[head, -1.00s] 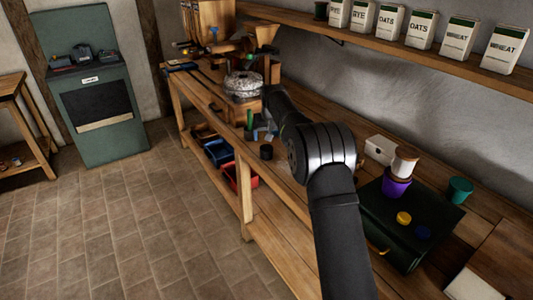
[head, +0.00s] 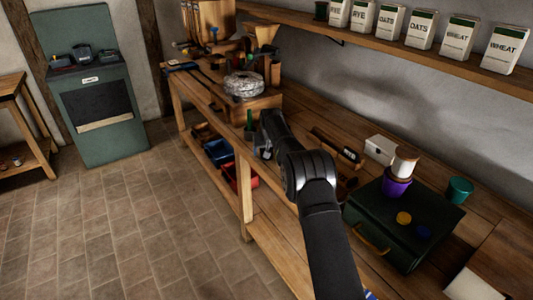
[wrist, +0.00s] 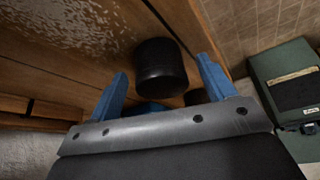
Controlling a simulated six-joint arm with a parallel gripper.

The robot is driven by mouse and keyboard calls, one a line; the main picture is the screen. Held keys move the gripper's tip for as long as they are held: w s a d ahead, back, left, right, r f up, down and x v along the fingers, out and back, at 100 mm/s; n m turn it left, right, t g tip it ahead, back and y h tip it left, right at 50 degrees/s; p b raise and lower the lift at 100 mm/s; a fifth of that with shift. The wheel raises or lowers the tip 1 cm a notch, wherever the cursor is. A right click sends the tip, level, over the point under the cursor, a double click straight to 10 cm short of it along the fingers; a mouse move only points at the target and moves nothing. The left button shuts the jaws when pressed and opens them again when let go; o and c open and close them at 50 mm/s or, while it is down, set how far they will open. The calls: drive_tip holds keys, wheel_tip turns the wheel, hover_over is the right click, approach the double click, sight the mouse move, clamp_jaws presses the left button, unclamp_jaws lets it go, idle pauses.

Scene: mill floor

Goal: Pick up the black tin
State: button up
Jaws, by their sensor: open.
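The black tin (wrist: 160,66) is a short dark cylinder on the wooden bench (wrist: 60,70), seen in the wrist view. My gripper (wrist: 163,70) is open, with one blue finger to the left of the tin and the other to the right. The tin appears between or just beyond the fingertips; I cannot tell whether either finger touches it. In the head view my arm hides the tin.
A dark green case (head: 390,228) carries a purple cup (head: 396,186). A teal cup (head: 459,189) and a white box (head: 380,149) stand nearby. Blue (head: 218,152) and red (head: 239,176) bins sit below.

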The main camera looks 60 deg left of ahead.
drive_tip(key=c, duration=1.1)
drive_tip(key=shift+r, duration=0.1)
